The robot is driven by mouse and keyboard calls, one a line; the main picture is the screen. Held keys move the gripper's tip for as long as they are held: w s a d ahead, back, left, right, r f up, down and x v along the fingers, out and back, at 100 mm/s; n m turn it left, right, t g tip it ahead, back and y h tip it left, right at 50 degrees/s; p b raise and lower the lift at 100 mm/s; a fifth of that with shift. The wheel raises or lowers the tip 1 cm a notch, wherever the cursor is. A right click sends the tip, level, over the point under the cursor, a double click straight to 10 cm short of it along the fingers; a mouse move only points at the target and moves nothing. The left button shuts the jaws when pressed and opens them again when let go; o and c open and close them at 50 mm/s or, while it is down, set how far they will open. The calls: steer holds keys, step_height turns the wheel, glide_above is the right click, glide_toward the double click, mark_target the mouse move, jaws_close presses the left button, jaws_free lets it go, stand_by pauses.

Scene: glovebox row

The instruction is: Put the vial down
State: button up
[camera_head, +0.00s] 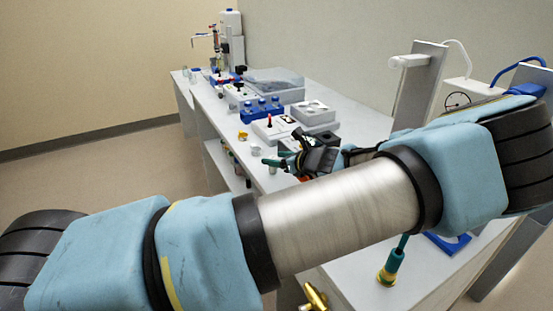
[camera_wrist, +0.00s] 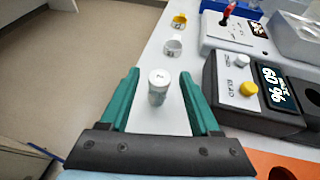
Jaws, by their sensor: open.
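The vial (camera_wrist: 158,86) is a small clear vial with a white cap, standing upright on the white bench top in the wrist view. My gripper (camera_wrist: 160,76) is open, with one teal finger on each side of the vial and a visible gap on both sides. In the head view my gripper (camera_head: 273,163) is over the bench near its left edge, partly behind my own arm. I cannot make out the vial clearly there.
A white cup (camera_wrist: 173,46) and a yellow cup (camera_wrist: 179,20) stand beyond the vial. A black device with a display (camera_wrist: 277,84) is close on the right, with an orange surface (camera_wrist: 272,168) nearer. A blue rack (camera_head: 262,108) stands farther back. The bench edge is close on the left.

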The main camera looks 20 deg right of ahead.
steer(key=b+v, duration=0.3)
steer(key=v, duration=0.9)
steer(key=w+a+f+n+g+y, duration=0.15)
steer(key=a+n+g, duration=0.35)
steer(key=a, duration=0.5)
steer(key=w+a+f+n+g+y, duration=0.1)
steer(key=w+a+f+n+g, duration=0.25)
steer(key=a+n, duration=0.5)
steer(key=s+a+r+n+g+h, duration=0.1)
steer(key=s+a+r+n+h, duration=0.1)
steer(key=a+n, duration=0.4)
steer(key=s+a+r+n+h, duration=0.2)
steer(key=a+r+n, duration=0.1)
steer(key=a+n, duration=0.3)
steer(key=s+a+r+n+g+h, duration=0.1)
steer(key=s+a+r+n+h, duration=0.1)
steer(key=a+n, duration=0.4)
steer(key=shift+s+a+r+g, duration=0.25)
steer(key=shift+a+r+g, duration=0.1)
steer(key=shift+a+r, duration=0.4)
